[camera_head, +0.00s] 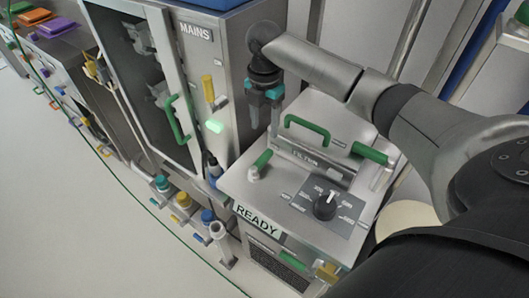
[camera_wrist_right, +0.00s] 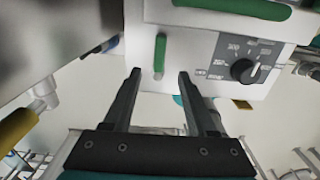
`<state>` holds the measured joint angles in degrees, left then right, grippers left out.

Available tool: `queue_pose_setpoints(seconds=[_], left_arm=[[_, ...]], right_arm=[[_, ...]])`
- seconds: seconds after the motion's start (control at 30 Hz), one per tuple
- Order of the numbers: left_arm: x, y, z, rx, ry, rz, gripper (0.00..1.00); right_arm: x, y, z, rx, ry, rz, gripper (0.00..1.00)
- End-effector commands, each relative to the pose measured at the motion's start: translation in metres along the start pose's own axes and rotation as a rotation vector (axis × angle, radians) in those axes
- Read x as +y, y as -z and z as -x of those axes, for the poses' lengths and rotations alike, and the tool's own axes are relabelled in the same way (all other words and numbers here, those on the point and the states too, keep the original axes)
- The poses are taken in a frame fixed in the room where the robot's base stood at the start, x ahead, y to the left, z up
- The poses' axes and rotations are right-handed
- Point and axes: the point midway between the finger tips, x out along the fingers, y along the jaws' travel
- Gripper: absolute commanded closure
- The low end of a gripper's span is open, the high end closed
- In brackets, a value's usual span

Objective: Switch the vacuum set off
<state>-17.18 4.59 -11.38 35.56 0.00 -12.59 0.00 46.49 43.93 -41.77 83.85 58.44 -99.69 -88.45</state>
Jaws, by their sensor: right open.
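The vacuum set is a pale grey box (camera_head: 240,190) with a READY sign (camera_head: 257,221) on its front edge. On its top are a short green-handled lever (camera_head: 263,159), a black dial knob (camera_head: 325,206) on a dark marked plate, and a lid marked FILTER with a green handle. My right gripper (camera_head: 263,122) is open and empty, pointing down above the back left of the box. In the right wrist view, the lever (camera_wrist_right: 160,55) appears between and beyond the open fingers (camera_wrist_right: 160,76), apart from them; the knob (camera_wrist_right: 243,70) is to the right. My left gripper is out of view.
A steel cabinet marked MAINS (camera_head: 196,31) stands close on the left, with a yellow handle (camera_head: 208,88) and a lit green lamp (camera_head: 214,126). Capped bottles (camera_head: 183,201) stand below it. A green bar (camera_head: 370,153) sits at the box's right. Open floor lies at the front left.

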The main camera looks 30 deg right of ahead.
Motion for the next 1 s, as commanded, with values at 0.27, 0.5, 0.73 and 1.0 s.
queue_pose_setpoints(seconds=[0.27,0.5,0.73,1.0], left_arm=[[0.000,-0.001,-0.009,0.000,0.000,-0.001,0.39],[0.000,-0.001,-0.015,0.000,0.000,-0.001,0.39],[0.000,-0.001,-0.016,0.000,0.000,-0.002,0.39],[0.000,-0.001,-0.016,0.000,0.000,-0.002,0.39]], right_arm=[[-0.001,0.001,-0.065,0.000,0.004,0.000,0.43],[-0.001,0.000,-0.100,-0.001,0.002,0.000,0.43],[-0.001,0.000,-0.110,-0.002,0.001,-0.001,0.43],[-0.001,0.000,-0.109,-0.002,0.001,0.000,0.49]])
